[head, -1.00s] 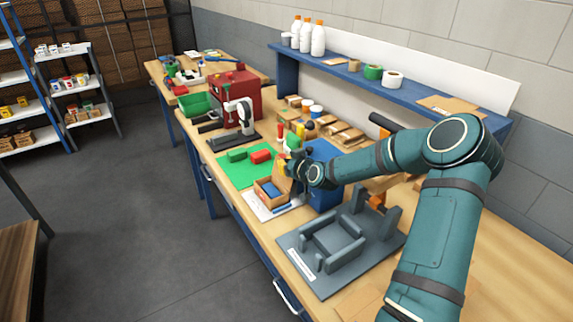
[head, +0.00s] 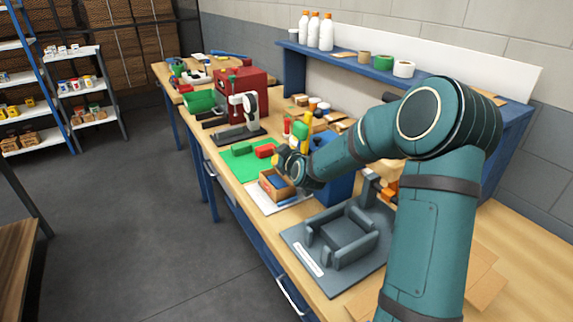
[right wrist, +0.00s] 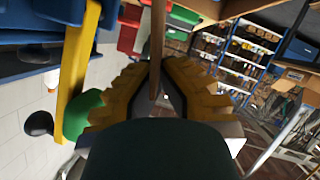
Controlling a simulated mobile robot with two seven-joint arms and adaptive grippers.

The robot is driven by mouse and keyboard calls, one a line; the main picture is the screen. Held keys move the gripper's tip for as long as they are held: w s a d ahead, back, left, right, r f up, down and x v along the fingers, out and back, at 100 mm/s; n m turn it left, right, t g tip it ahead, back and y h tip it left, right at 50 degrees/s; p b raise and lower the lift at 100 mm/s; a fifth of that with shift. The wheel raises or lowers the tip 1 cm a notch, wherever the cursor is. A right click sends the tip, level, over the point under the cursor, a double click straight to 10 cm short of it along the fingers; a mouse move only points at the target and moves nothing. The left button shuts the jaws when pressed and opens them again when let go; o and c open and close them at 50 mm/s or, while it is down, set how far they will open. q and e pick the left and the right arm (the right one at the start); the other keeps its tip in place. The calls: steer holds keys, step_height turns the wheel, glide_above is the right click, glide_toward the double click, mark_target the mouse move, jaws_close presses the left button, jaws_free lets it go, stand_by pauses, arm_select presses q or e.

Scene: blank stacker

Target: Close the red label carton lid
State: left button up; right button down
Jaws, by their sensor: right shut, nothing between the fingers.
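A small open carton (head: 269,191) stands on a white sheet at the front edge of the workbench in the head view. Its front looks reddish, and blue contents show inside. My right gripper (head: 277,160) is shut and empty, just behind and above the carton. Its yellow fingers (right wrist: 155,68) come together in the right wrist view. A thin brown panel (right wrist: 157,40), seen edge-on, stands close at the fingertips; it may be the carton lid, and I cannot tell whether they touch it. The lid is mostly hidden by the gripper in the head view. My left gripper is not in view.
A grey fixture (head: 341,238) stands right of the carton. A green mat (head: 238,170) with green and red blocks lies to its left. A red machine (head: 240,90) stands farther back. The floor at left is clear.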

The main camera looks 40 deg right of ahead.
steer(key=shift+w+a+n+h+b, duration=0.1)
steer(key=shift+a+n+h+b, duration=0.3)
steer(key=shift+a+n+h, duration=0.15)
steer(key=shift+f, duration=0.1)
steer(key=c, duration=1.4)
jaws_free()
steer(key=shift+a, duration=0.1)
steer(key=v, duration=1.2)
